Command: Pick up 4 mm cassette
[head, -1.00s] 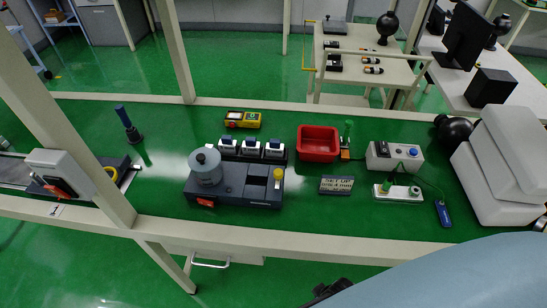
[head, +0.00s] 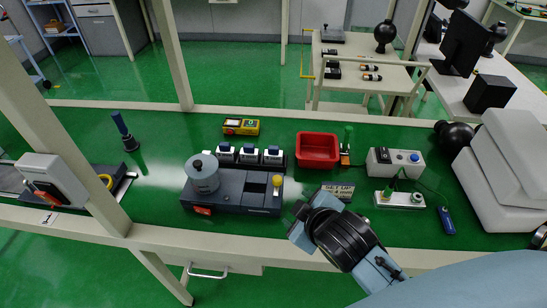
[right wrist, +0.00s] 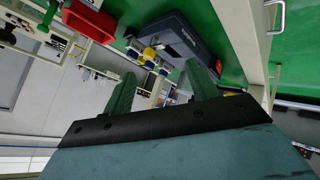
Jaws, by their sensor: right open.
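Three small cassettes with white tops, left (head: 226,153), middle (head: 249,154) and right (head: 273,156), stand in a row on a dark holder behind the grey machine (head: 236,196). Their markings are too small to read, so I cannot tell which is 4 mm. My left gripper is not in view.
A red bin (head: 318,148) stands right of the cassettes. A yellow device (head: 241,127) lies behind the cassettes. A control box (head: 395,162) is at right. A frame post (head: 75,130) crosses the left side.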

